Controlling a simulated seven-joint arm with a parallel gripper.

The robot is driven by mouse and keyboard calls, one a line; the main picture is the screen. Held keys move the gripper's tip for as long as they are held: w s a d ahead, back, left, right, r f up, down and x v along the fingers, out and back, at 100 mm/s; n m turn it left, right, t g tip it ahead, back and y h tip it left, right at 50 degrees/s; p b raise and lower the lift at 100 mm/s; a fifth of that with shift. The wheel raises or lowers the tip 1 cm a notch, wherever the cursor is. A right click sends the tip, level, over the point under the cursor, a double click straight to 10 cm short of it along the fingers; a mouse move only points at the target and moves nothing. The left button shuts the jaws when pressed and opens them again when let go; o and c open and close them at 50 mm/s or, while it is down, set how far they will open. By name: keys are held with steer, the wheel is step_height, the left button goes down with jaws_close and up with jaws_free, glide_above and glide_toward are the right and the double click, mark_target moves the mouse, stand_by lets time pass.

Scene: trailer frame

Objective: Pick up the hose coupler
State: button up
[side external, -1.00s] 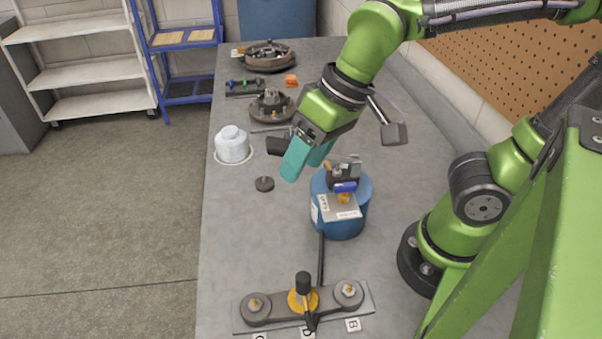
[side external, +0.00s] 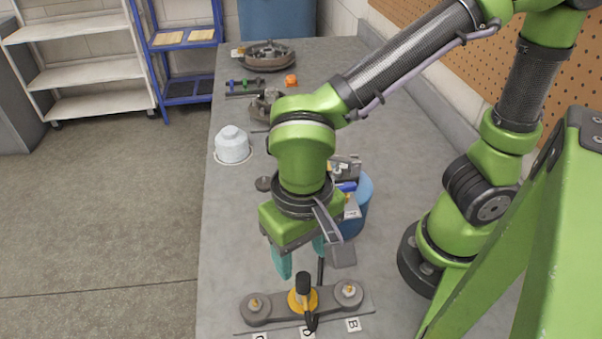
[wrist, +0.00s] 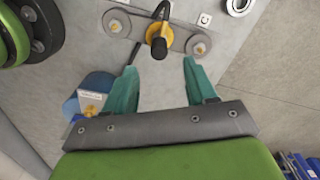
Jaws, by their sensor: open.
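My gripper (side external: 301,265) points down with its teal fingers apart and empty. It is above and just behind the grey plate fixture (side external: 259,312) at the front of the bench. In the wrist view, my gripper (wrist: 160,69) faces the fixture, with a black-topped upright piece (wrist: 158,47) in a yellow round base ahead of the finger gap. That piece (side external: 303,284) stands mid-fixture in the side view. A blue drum (side external: 361,206) stands behind my gripper, partly hidden, with fittings on top. I cannot tell which part is the hose coupler.
A white lidded jar (side external: 232,146) stands at the bench's left edge. A dark rod (side external: 321,270) lies behind the fixture. Label tiles (side external: 354,324) lie along its front. Round metal assemblies (side external: 268,55) and an orange part (side external: 291,80) sit farther back. The bench left of my gripper is clear.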

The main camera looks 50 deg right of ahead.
mark_target(304, 277)
step_height(304, 277, down, 8)
steer(key=shift+s+r, duration=0.1)
steer(key=shift+s, duration=0.05)
stand_by(0.3)
jaws_close()
